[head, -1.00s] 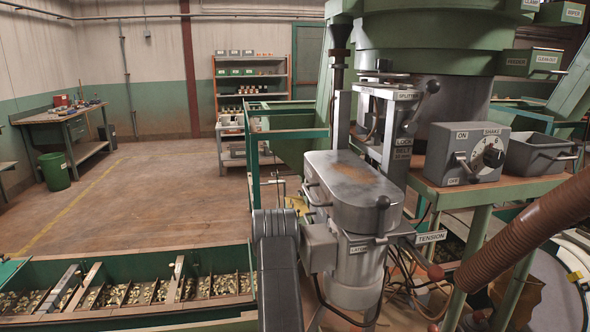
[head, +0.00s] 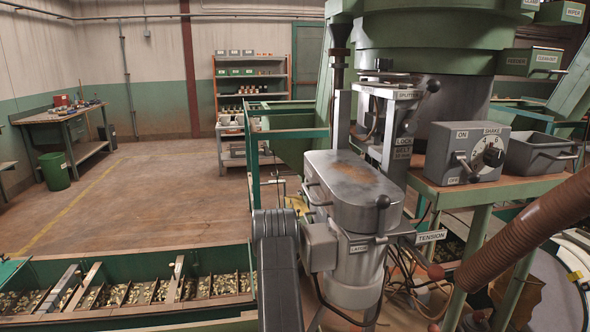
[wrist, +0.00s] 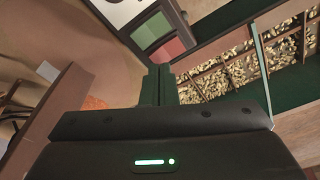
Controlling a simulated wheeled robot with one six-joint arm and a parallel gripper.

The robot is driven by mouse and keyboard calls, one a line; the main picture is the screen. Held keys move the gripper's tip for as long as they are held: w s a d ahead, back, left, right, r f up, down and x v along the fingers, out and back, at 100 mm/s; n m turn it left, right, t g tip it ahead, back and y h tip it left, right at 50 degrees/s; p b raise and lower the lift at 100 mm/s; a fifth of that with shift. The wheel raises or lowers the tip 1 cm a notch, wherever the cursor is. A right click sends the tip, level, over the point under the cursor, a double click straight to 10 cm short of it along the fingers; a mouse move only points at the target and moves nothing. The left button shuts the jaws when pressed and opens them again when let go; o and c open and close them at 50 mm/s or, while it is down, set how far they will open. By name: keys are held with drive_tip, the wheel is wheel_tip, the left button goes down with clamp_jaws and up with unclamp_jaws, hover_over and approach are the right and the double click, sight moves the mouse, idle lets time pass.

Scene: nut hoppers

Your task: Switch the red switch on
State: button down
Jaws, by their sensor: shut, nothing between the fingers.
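My gripper (wrist: 159,72) is shut and empty in the wrist view, its dark fingers pressed together. I cannot tell whether the red patch is the red switch. No clearly red switch shows in the head view. A grey shake box (head: 466,155) there has a lever between ON and OFF labels and a dial. My gripper is out of sight in the head view.
A grey metal machine (head: 352,190) stands close to the right of my arm. A brown hose (head: 520,245) crosses the right side. A green trough (head: 120,257) of nuts runs along the lower left, and nuts also show in the wrist view. The floor (head: 160,200) behind is open.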

drive_tip(key=shift+f+b, duration=0.7)
drive_tip(key=shift+f, duration=0.15)
drive_tip(key=shift+r, duration=0.15)
drive_tip(key=shift+r+p, duration=0.8)
drive_tip(key=shift+r, duration=2.65)
drive_tip(key=shift+f, duration=0.1)
wheel_tip(320, 180, down, 7)
drive_tip(key=shift+f+b, duration=0.1)
drive_tip(key=shift+b, duration=0.7)
drive_tip(key=shift+r, duration=0.2)
drive_tip(key=shift+r, duration=0.15)
